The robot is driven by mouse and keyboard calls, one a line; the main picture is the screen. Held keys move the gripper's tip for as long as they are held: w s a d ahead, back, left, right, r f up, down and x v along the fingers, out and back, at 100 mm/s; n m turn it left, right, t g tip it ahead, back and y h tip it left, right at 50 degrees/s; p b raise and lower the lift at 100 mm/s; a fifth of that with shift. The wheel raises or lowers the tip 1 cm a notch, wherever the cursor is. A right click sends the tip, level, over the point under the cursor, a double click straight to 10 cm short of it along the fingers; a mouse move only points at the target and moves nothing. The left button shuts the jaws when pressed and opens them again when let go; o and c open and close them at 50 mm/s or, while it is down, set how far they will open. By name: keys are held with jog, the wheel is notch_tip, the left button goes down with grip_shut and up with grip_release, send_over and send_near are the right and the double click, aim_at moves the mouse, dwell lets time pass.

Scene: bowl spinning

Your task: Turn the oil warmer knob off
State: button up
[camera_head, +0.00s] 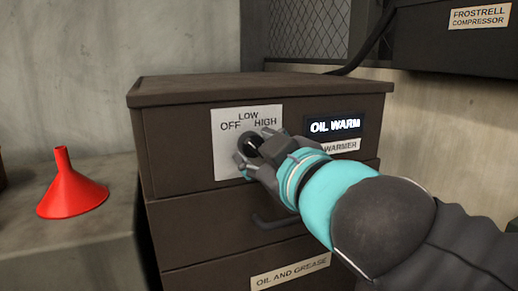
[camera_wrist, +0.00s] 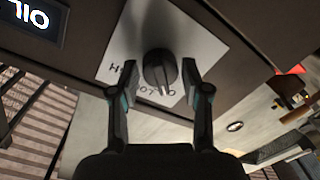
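The oil warmer knob (camera_head: 252,141) is black and round, on a white plate (camera_head: 225,160) marked OFF, LOW and HIGH on the brown cabinet front. In the wrist view the knob (camera_wrist: 158,66) sits between the two fingers of my gripper (camera_wrist: 160,72). A gap shows on each side, so the fingers look open around it. The knob's white mark points down toward the lettering, near LOW and OFF; the exact setting is unclear. The fingers partly cover the lettering. In the head view my gripper (camera_head: 257,152) reaches the knob from the lower right.
A lit display (camera_head: 335,126) reading OIL WARM is right of the plate. A drawer handle (camera_head: 275,220) is below. A red funnel (camera_head: 72,185) stands on the grey ledge at left. A dark compressor box (camera_head: 455,45) is at upper right.

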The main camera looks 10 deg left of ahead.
jog(key=shift+o, duration=0.5)
jog(key=v, duration=1.2)
jog(key=shift+d, duration=0.1)
jog(key=d+f+m+g+h+p, duration=0.1)
jog(key=d+f+m+g+h, duration=0.35)
jog(key=f, duration=0.75)
jog(key=d+f+m+g+h+p, duration=0.2)
jog(key=d+f+m+g+h, duration=0.3)
jog(key=f, duration=0.7)
jog(key=w+d+f+m+p, duration=0.1)
jog(key=d+m, duration=0.3)
jog(key=d, duration=0.2)
jog(key=shift+w+d+f+t, duration=0.2)
jog(key=shift+d+f+t, duration=0.1)
jog(key=shift+f+t, duration=0.1)
